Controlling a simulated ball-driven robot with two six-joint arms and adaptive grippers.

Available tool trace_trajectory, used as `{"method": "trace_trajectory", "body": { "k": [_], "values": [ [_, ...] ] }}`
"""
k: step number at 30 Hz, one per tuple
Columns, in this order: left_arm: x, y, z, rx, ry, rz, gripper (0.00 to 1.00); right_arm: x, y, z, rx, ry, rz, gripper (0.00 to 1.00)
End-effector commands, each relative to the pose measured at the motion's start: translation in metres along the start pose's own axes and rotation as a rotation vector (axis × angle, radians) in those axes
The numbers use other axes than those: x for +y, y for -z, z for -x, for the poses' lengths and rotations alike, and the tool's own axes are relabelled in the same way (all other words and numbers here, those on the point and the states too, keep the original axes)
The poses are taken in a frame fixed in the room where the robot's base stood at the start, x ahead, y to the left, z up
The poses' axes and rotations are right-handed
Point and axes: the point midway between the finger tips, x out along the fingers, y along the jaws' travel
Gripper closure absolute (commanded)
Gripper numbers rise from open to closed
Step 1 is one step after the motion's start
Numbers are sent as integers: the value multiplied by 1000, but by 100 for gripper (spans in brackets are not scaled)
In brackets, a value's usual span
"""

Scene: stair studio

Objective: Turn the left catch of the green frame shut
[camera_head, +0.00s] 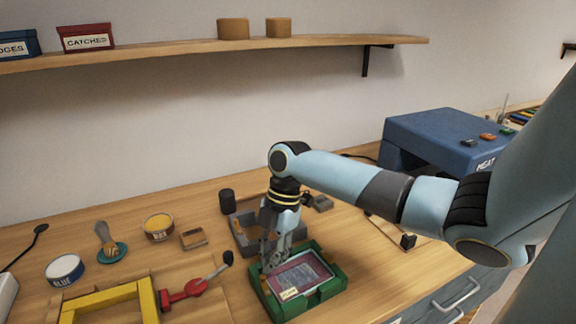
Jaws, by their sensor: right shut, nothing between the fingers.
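The green frame (329,291) lies on the wooden bench near the bottom middle, with a dark reddish panel (305,273) and a small pale label (289,293) inside it. My right gripper (268,266) points down at the frame's left rear part, with its fingers shut and nothing held. I cannot tell whether the fingertips touch the frame. The left catch cannot be made out; the gripper covers part of that side. My left gripper is not in view.
A grey tray (241,235) stands just behind the frame, beside a black cylinder (227,201). To the left are a red clamp (186,292), a yellow frame (108,296), a brush (105,238) and tins. A blue machine (425,140) stands at the back right.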

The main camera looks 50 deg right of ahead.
Motion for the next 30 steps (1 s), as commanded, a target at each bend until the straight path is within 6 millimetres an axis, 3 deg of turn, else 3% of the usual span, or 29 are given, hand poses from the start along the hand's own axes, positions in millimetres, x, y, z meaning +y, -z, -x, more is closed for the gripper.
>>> {"method": "trace_trajectory", "body": {
  "k": [18,30],
  "values": [
    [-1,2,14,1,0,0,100,-16,4,0,0,1,0,100],
    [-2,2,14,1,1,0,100,-16,4,-1,0,0,-1,100]
  ]
}}
